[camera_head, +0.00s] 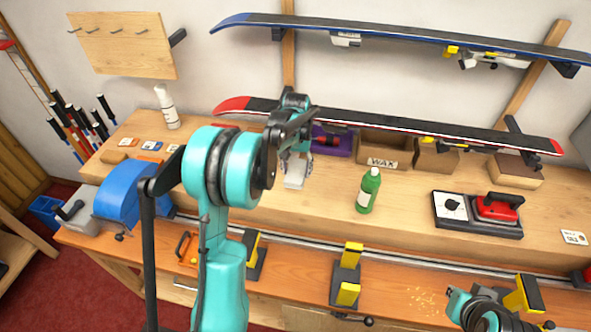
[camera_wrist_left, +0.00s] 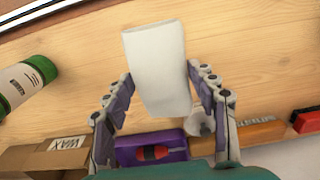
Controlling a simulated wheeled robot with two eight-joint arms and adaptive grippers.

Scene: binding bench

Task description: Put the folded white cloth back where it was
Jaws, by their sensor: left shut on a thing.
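The folded white cloth (camera_head: 295,173) is between the fingers of my left gripper (camera_head: 297,155), above the raised back shelf of the bench. In the left wrist view the cloth (camera_wrist_left: 157,70) is a pale upright block, with a finger of my left gripper (camera_wrist_left: 160,100) against each side. The gripper is shut on it. Whether the cloth's lower end touches the wood cannot be told. My right gripper (camera_head: 490,315) is at the bottom right edge of the head view, its fingers not clear.
A green bottle (camera_head: 369,190) stands right of the cloth. Behind are a purple bin (camera_head: 333,143) and a WAX box (camera_head: 384,155). A ski (camera_head: 400,124) hangs above. Bare wood lies between cloth and bottle.

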